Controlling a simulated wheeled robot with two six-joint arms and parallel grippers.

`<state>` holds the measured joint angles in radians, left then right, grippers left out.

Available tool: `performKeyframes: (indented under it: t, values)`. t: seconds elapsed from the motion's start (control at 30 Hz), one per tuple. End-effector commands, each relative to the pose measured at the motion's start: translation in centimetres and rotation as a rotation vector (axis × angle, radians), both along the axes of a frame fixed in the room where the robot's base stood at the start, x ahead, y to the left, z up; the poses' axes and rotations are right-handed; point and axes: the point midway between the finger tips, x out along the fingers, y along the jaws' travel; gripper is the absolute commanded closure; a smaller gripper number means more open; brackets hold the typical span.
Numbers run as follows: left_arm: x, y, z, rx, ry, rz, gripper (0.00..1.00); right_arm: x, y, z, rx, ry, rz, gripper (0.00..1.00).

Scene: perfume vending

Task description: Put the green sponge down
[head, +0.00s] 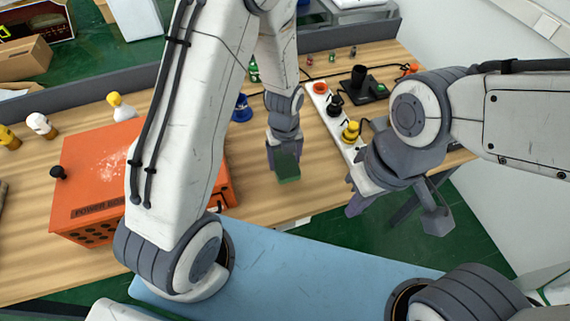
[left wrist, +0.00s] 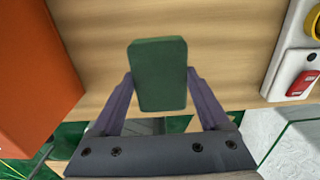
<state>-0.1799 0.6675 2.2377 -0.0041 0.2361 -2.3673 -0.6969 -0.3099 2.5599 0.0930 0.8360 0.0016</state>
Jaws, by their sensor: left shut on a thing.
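The green sponge (head: 287,168) is a dark green block between the fingers of my left gripper (head: 284,158). It is over the wooden table (head: 325,150) near the front edge; I cannot tell whether it touches the wood. In the left wrist view the sponge (left wrist: 158,75) is held between the two purple fingers of the left gripper (left wrist: 160,85), with wood behind it. My right gripper (head: 395,212) has its fingers spread apart, with nothing between them, beyond the table's front edge.
An orange power box (head: 95,180) stands to the left of the sponge. A white strip with red, black and yellow buttons (head: 338,118) lies to the right. A black device (head: 366,88), a blue object (head: 242,108) and small bottles are farther back. Bare wood surrounds the sponge.

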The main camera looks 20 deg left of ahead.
Motion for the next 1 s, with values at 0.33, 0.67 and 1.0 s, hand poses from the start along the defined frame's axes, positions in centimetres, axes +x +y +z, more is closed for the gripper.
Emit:
performKeyframes:
  t: [0.33,0.67,1.0]
  values:
    - [0.0,0.0,-3.8,0.0,0.001,0.0,0.91,0.0,0.0,1.1,0.0,0.0,0.0,1.0]
    - [0.1,0.0,-4.2,0.0,0.0,0.0,0.91,0.0,0.0,1.0,0.0,0.0,0.0,1.0]
    - [0.1,0.0,-4.4,0.0,0.0,0.0,0.0,0.0,0.0,0.8,0.0,0.0,0.0,1.0]
